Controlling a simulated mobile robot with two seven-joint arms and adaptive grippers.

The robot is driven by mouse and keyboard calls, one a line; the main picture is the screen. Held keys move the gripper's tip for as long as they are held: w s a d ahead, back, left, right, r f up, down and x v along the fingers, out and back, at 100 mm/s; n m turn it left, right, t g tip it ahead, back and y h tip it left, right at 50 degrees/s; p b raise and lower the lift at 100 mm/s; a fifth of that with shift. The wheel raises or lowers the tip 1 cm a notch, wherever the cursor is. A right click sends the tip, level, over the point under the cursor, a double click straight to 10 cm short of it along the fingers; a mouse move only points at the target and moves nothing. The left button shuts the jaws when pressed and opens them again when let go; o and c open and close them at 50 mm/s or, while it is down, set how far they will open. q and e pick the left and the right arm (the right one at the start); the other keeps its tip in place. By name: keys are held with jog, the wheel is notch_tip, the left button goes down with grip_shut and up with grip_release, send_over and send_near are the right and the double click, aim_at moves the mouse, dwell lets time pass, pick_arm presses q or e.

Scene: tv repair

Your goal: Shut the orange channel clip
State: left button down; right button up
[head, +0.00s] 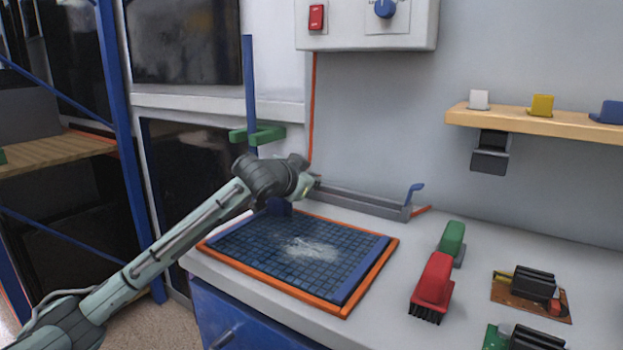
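A grey channel (362,203) runs along the back of the bench. An orange cable (313,105) comes down the wall towards its left end, and an orange end (422,210) sticks out at its right. A blue lever-like clip part (413,193) stands raised at the channel's right end. I see no clearly orange-coloured clip. My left gripper (303,184) is at the channel's left end, above the mat's back edge. My wrist hides most of its fingers, so I cannot tell if it is open or touching the channel. My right gripper is not in view.
A blue grid mat (258,243) with an orange border lies below my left gripper. Red (434,282) and green (452,242) brushes and circuit boards (532,290) lie to the right. A green bracket on a blue post (258,135) stands behind my wrist. A wooden shelf (540,122) is above.

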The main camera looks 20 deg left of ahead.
pick_arm(q)
jog(key=shift+f, duration=0.35)
jog(key=c, duration=1.7)
grip_release()
jog(key=shift+r, duration=0.1)
jog(key=v, duration=1.2)
jog(key=shift+r, duration=0.15)
jog(key=shift+d, duration=0.1)
